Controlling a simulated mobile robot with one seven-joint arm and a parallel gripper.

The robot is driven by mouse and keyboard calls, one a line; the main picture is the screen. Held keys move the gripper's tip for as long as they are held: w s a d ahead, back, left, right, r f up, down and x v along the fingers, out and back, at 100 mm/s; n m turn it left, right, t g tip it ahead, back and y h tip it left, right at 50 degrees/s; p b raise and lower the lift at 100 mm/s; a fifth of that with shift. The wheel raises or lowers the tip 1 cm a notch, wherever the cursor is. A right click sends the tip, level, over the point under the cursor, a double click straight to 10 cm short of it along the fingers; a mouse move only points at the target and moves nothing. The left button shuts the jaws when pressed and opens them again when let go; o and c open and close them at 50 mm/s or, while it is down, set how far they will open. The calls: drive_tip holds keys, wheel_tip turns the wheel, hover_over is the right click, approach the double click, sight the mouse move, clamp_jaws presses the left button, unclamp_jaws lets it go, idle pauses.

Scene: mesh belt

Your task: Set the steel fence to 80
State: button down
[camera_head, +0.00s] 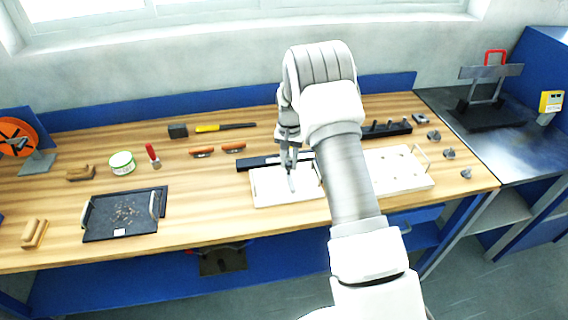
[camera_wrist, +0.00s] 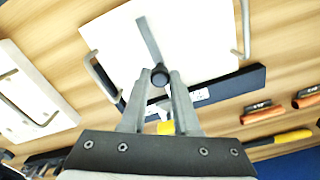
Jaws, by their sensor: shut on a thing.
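The steel fence (camera_wrist: 148,40) is a narrow grey bar lying across a white board (camera_wrist: 195,35) in the wrist view. In the head view the fence (camera_head: 292,184) shows below my gripper (camera_head: 289,168). A black rail (camera_wrist: 232,88) runs along the board's edge and carries a pale label (camera_wrist: 190,99). Its marks are too small to read, so I cannot tell the fence's setting. My gripper (camera_wrist: 160,78) is shut on a round black knob (camera_wrist: 160,75) at the fence's rail end. The fingers hide part of the rail.
A second white board (camera_head: 405,171) with handles lies to the right. A black block with pegs (camera_head: 386,129) stands behind it. Orange-handled tools (camera_head: 203,152) and a yellow-handled tool (camera_head: 222,128) lie behind left. A dark tray (camera_head: 122,216) is at left, with bare wood between it and the fence board.

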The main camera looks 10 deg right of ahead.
drive_tip(key=shift+d, duration=1.2)
drive_tip(key=c, duration=0.6)
unclamp_jaws()
drive_tip(key=shift+c, duration=0.2)
drive_tip(key=shift+a, duration=0.1)
wheel_tip(320, 180, up, 18)
drive_tip(key=b, duration=0.1)
drive_tip(key=shift+f+b, duration=0.25)
drive_tip(key=shift+b, duration=0.15)
